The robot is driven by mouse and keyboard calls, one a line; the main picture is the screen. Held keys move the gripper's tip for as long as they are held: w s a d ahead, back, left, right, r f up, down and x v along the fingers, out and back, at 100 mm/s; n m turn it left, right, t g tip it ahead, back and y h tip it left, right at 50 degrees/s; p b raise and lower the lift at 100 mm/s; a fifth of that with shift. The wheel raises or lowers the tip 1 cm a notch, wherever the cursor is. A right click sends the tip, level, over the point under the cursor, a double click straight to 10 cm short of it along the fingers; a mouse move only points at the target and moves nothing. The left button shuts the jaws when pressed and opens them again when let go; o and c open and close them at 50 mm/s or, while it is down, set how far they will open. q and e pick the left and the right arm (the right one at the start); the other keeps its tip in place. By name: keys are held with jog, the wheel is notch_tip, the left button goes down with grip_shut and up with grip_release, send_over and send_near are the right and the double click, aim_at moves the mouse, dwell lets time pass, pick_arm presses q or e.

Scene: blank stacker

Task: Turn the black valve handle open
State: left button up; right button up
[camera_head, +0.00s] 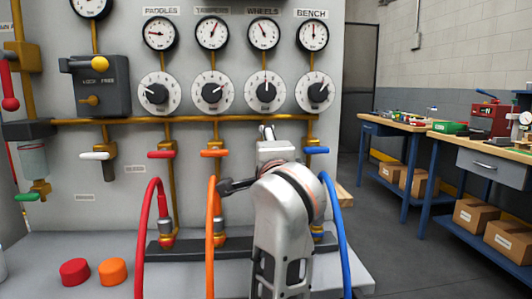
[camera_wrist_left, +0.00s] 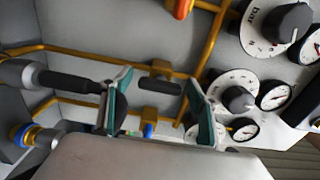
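The black valve handle (camera_wrist_left: 158,86) shows in the left wrist view between the two teal-lined fingers of my left gripper (camera_wrist_left: 160,100). The handle lies along the picture's width. The fingers stand apart, one toward each end of it, and I see no clear grip on it. In the head view my left gripper (camera_head: 268,133) is up at the panel below the WHEELS dial (camera_head: 265,92), and it hides the black handle and the fingertips' contact. My right gripper is in neither view.
The orange handle (camera_head: 214,153) and blue handle (camera_head: 317,150) sit to either side of my gripper. Red (camera_head: 149,220), orange (camera_head: 211,240) and blue (camera_head: 338,230) hoses arch in front of the panel. Red and orange knobs (camera_head: 113,271) stand at the lower left. Workbenches (camera_head: 490,165) are on the right.

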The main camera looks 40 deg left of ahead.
pick_arm(q)
jog(key=v, duration=0.7)
jog(key=shift+s+d, duration=0.15)
jog(key=shift+d, duration=0.05)
dwell(0.5)
